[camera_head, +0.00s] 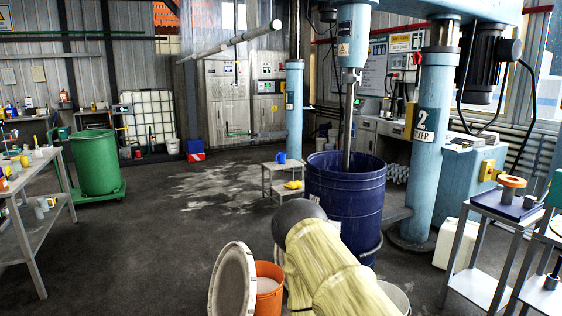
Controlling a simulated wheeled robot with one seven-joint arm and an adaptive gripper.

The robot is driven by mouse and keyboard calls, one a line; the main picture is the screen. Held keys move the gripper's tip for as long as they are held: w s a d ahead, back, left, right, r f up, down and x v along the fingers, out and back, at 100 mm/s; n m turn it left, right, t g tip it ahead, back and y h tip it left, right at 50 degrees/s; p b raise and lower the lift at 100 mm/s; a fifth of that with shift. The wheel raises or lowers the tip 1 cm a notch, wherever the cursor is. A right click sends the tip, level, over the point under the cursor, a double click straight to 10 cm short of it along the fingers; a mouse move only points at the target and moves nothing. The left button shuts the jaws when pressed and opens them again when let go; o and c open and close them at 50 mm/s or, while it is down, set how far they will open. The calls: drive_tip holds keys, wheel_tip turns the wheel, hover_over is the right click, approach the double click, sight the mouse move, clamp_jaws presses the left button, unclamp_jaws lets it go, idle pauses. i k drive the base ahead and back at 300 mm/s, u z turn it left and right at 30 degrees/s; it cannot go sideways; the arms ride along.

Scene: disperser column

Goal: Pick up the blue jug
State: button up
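A small blue jug (281,157) stands upright on the top of a small metal step table (270,167) in the middle of the room, left of the large dark blue drum. It is small in the view and its handle is hard to make out. A pale yellow covered form with a dark rounded end, which looks like my arm, rises from the bottom edge, nearer to the camera than the table. No gripper fingers show, so I cannot see my gripper or anything in it.
The dark blue drum (345,200) stands under the mixer column, right of the table. A yellow item (293,185) is on the table's lower shelf. An orange bucket (268,287) and a round lid (232,281) are in front. Open floor (170,235) lies to the left.

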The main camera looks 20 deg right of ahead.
sight(282, 156)
drive_tip(key=k, duration=0.4)
drive_tip(key=u, duration=0.15)
drive_tip(key=i, duration=1.55)
drive_tip(key=u, duration=0.2)
drive_tip(key=i, duration=1.6)
drive_tip(key=u, duration=0.3)
drive_tip(key=i, duration=1.65)
drive_tip(key=z, duration=0.75)
drive_tip(key=i, duration=1.65)
drive_tip(key=z, duration=1.2)
drive_tip(key=i, duration=2.1)
drive_tip(key=z, duration=0.25)
drive_tip(key=i, duration=1.1)
drive_tip(key=z, duration=0.05)
